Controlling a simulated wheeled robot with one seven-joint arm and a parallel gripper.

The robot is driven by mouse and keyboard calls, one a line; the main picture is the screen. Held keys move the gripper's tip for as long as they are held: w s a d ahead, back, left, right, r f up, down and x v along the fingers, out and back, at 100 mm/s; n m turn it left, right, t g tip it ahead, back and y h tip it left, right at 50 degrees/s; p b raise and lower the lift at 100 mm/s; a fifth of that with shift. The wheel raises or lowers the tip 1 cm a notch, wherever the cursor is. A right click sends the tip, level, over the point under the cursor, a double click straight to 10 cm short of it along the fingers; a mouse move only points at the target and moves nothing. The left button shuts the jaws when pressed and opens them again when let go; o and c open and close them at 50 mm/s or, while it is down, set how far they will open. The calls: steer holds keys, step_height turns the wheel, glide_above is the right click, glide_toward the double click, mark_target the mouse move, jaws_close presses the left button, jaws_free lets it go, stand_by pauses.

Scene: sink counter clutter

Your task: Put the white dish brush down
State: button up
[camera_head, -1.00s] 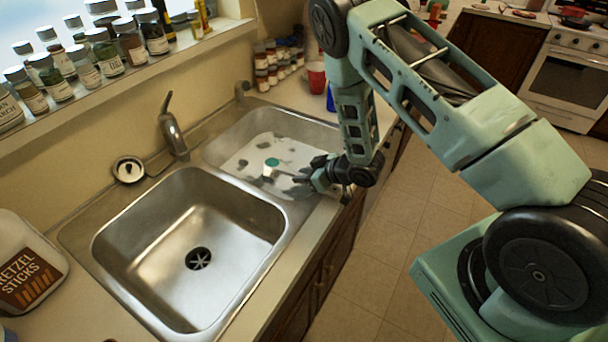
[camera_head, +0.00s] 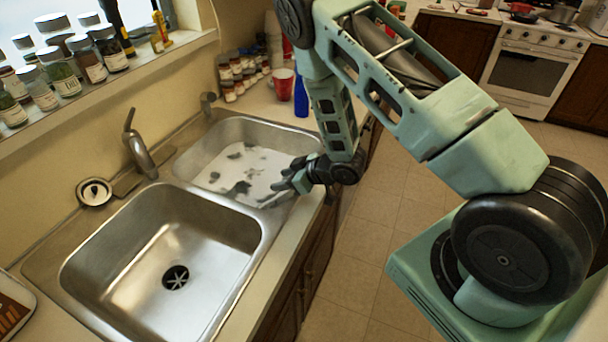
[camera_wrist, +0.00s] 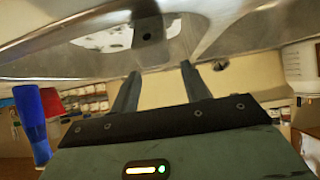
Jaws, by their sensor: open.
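My gripper (camera_head: 270,195) is at the right rim of the far sink basin (camera_head: 192,152), its fingers pointing over the basin. The wrist view shows the two fingers (camera_wrist: 160,70) spread apart with nothing between them. The white dish brush cannot be made out in either current view. The far basin holds whitish, sudsy water (camera_head: 238,168) with dark patches; a patch of white also shows in the wrist view (camera_wrist: 110,38).
The near basin (camera_head: 165,250) is empty, with a dark drain. The faucet (camera_head: 138,150) stands behind the basins. A red cup (camera_head: 284,85) and blue bottle (camera_head: 301,97) stand beyond the far basin. Several spice jars (camera_head: 228,80) line the wall.

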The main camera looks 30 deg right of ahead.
steer(key=b+v, duration=0.2)
steer(key=v, duration=0.7)
steer(key=s+a+r+g+h, duration=0.2)
steer(key=a+r+g+h, duration=0.1)
steer(key=a+r, duration=0.65)
steer(key=s+a+r+g+h, duration=0.1)
steer(key=s+a+r+g, duration=0.2)
steer(key=s, duration=0.8)
steer(key=s+a+r+n+g+h, duration=0.1)
steer(key=s+a+r+g, duration=0.2)
steer(key=s, duration=0.8)
steer(key=a+r, duration=0.2)
steer(key=a, duration=0.1)
steer(key=shift+s, duration=0.15)
steer(key=shift+f, duration=0.1)
step_height(320, 180, down, 7)
steer(key=b, duration=0.7)
